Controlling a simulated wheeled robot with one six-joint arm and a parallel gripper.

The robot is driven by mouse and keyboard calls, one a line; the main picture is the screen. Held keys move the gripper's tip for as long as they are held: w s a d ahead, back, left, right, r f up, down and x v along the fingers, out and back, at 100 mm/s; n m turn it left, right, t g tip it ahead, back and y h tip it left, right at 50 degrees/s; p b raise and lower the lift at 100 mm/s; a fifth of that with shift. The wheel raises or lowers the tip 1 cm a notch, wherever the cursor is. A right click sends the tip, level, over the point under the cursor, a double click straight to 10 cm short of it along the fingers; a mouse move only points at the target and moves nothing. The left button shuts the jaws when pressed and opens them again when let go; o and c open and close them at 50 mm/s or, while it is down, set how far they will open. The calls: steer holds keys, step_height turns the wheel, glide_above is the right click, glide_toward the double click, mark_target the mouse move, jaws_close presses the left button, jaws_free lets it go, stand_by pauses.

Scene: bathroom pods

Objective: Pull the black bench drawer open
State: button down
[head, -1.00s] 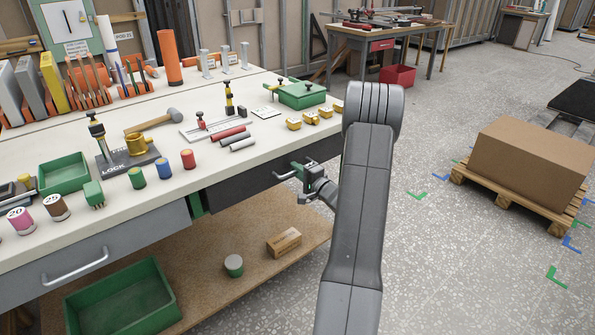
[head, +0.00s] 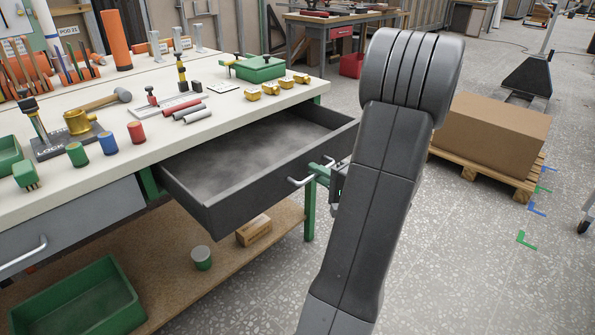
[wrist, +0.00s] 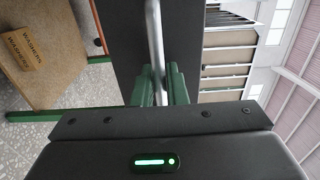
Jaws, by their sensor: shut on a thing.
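The black bench drawer (head: 225,212) is pulled well out from under the white bench top, and its empty grey inside shows in the head view. Its metal bar handle (head: 300,182) is on the front face. My gripper (head: 322,172) is at the handle, partly hidden by my arm. In the wrist view, the green fingers of my gripper (wrist: 160,85) are shut on the handle (wrist: 154,35), in front of the black drawer front (wrist: 128,45).
A grey drawer (head: 70,225) beside it is shut. A green bin (head: 85,300), a small can (head: 201,257) and a cardboard box (head: 253,230) are on the lower shelf. Tools crowd the bench top (head: 235,120). A pallet (head: 480,178) with a large carton stands at right; floor between is clear.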

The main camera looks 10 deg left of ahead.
steer(key=shift+b+v, duration=0.35)
steer(key=shift+v, duration=1.45)
steer(key=c, duration=1.4)
jaws_free()
steer(key=shift+c, duration=0.2)
steer(key=shift+d, duration=0.1)
steer(key=p+v, duration=0.1)
steer(key=v, duration=1.2)
steer(key=shift+s+d+p, duration=0.2)
steer(key=shift+p, duration=0.1)
steer(key=shift+f, duration=0.1)
steer(key=b+x, duration=0.1)
steer(key=x, duration=1.3)
steer(key=shift+b, duration=0.35)
